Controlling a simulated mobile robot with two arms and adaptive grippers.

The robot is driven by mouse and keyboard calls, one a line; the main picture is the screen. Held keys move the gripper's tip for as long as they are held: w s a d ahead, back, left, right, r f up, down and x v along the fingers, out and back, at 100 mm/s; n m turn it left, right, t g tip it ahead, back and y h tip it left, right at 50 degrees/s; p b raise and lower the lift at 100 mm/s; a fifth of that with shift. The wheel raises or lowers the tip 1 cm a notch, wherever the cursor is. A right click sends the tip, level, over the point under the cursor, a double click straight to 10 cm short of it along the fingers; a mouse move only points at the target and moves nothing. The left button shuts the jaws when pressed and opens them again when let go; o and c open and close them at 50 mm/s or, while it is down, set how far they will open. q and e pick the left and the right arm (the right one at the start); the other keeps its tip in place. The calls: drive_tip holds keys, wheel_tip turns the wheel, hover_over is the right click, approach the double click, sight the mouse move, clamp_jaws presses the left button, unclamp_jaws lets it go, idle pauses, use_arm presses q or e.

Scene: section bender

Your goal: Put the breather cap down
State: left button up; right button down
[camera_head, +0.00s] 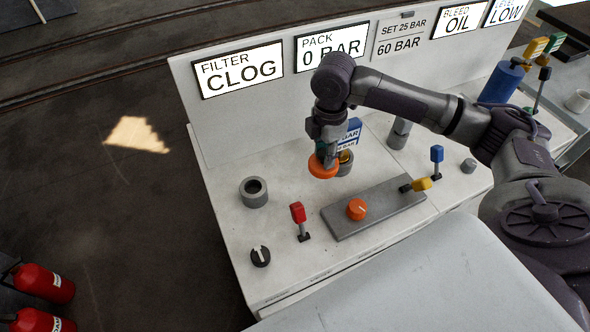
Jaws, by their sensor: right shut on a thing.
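My right gripper (325,157) points down over the white bench and is shut on an orange round cap, the breather cap (321,167). The cap is tilted a little and seems to be just above the bench top. A grey cylinder (344,168) stands close to its right, partly hidden by the gripper and cap. I cannot tell whether the cap touches it. My left gripper is not in view.
A grey open ring (254,192) stands left on the white bench top (290,268). A red lever (298,213), a black knob (260,256) and a grey plate (375,222) with an orange knob (357,209) lie nearer. The sign panel (270,105) bounds the back.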

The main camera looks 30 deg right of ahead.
drive_tip(key=w+a+f, duration=0.4)
drive_tip(key=w+a, duration=0.1)
drive_tip(key=shift+f, duration=0.1)
drive_tip(key=shift+w+a+f+p, duration=0.1)
drive_tip(key=shift+f+p, duration=0.4)
drive_tip(key=shift+f, duration=1.55)
drive_tip(key=c, duration=0.8)
unclamp_jaws()
drive_tip(key=shift+f, duration=0.15)
wheel_tip(320, 180, up, 12)
drive_tip(key=shift+r+b, duration=0.2)
drive_tip(key=shift+b, duration=0.25)
drive_tip(key=shift+f, duration=0.1)
